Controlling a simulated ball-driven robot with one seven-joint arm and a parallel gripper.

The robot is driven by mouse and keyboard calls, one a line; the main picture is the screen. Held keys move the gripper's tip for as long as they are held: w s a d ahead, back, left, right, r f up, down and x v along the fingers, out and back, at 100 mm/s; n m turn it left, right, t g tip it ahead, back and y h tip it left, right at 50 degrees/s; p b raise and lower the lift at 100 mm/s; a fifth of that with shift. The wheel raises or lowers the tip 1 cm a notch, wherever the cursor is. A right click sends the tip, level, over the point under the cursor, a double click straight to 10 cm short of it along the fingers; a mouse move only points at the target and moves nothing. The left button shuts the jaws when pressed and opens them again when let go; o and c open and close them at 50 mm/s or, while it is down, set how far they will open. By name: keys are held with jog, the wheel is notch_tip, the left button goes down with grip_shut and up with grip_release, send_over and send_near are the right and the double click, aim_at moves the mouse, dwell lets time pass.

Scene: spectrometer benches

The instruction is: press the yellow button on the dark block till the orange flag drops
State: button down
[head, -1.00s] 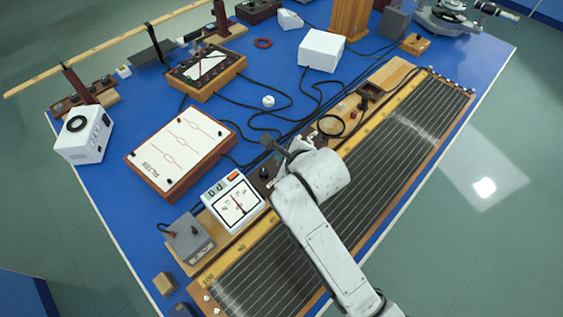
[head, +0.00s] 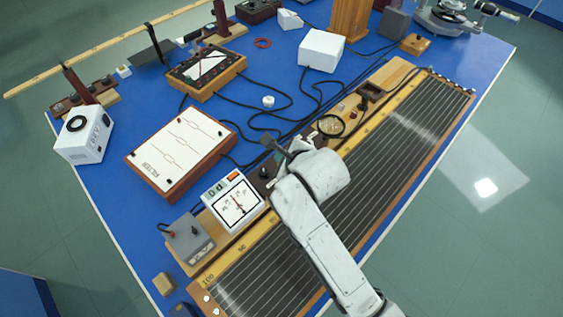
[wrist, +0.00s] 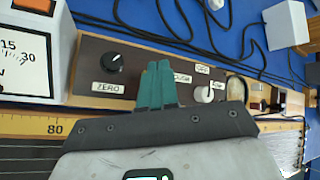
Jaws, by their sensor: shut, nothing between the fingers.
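My gripper shows in the wrist view with its teal fingers (wrist: 157,84) together and empty, over a dark brown block (wrist: 87,55). The fingers are just right of a black ZERO knob (wrist: 114,62) and left of a white knob (wrist: 204,94). I cannot tell whether the fingertips touch the block. No yellow button is visible; part of the block is hidden behind the fingers and palm. In the head view my arm covers much of the dark block (head: 257,184). A small orange patch (head: 235,177) shows on the white meter; I cannot tell whether it is the flag.
The white meter (head: 238,203) stands left of the dark block. A grey box (head: 188,239) stands farther left and a ringed magnifier (head: 331,125) to the right. Black cables cross the blue bench behind. A long wooden board with wires (head: 400,145) lies in front.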

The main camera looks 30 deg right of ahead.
jog(key=shift+f, duration=0.4)
jog(key=shift+f+b, duration=0.35)
jog(key=shift+f, duration=0.1)
dwell(0.8)
jog(key=shift+r, duration=0.1)
jog(key=shift+r+p, duration=0.75)
jog(key=shift+p, duration=0.15)
jog(key=shift+r, duration=0.15)
notch_tip(320, 180, up, 5)
jog(key=p, duration=0.5)
dwell(0.5)
